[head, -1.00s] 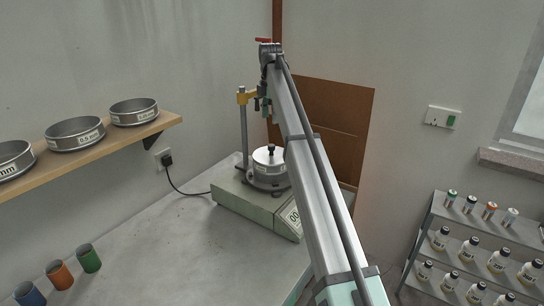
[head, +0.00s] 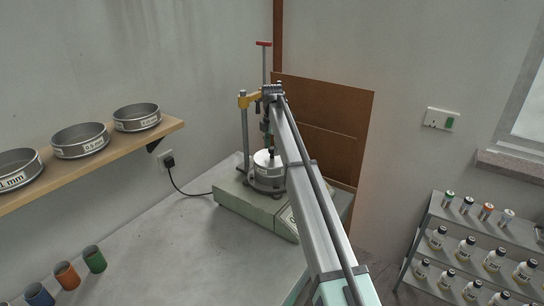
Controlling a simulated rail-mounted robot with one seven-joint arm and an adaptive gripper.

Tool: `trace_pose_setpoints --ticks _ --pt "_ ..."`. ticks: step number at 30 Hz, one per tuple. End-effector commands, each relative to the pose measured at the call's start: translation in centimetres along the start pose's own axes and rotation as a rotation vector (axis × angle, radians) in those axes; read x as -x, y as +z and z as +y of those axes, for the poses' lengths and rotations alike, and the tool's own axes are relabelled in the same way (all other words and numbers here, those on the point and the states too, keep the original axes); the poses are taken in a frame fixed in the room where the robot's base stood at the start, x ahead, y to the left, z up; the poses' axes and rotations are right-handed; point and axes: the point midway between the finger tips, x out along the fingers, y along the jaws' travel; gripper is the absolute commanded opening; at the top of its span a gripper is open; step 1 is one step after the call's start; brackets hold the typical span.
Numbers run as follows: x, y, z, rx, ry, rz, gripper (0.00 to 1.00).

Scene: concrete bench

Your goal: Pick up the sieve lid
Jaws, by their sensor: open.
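The sieve lid (head: 262,158) is a round pale metal disc on top of the sieve shaker (head: 250,207), a grey-green machine on the bench. Its dark knob is mostly hidden by my gripper. My gripper (head: 270,150) points down directly above the middle of the lid, at the knob, and is open. Whether its fingers touch the knob is too small to tell. My arm hides the right part of the shaker.
A shaker post (head: 244,135) with a yellow clamp (head: 249,98) stands close left of my gripper. A wall shelf (head: 100,163) holds sieves (head: 137,117). Coloured cups (head: 94,259) stand at the bench's left. A bottle rack (head: 480,241) stands at right. The bench middle (head: 190,250) is clear.

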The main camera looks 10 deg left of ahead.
Motion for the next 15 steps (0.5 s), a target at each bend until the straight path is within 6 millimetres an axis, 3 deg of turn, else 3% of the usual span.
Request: trace_pose_setpoints --ticks 3,10,15 --pt "-1.08 -0.07 -0.1 0.0 -0.001 0.001 0.6" --pt "-1.33 -0.04 -0.03 0.0 0.0 0.0 0.6" --pt "-1.33 -0.04 -0.03 0.0 0.0 0.0 0.0"
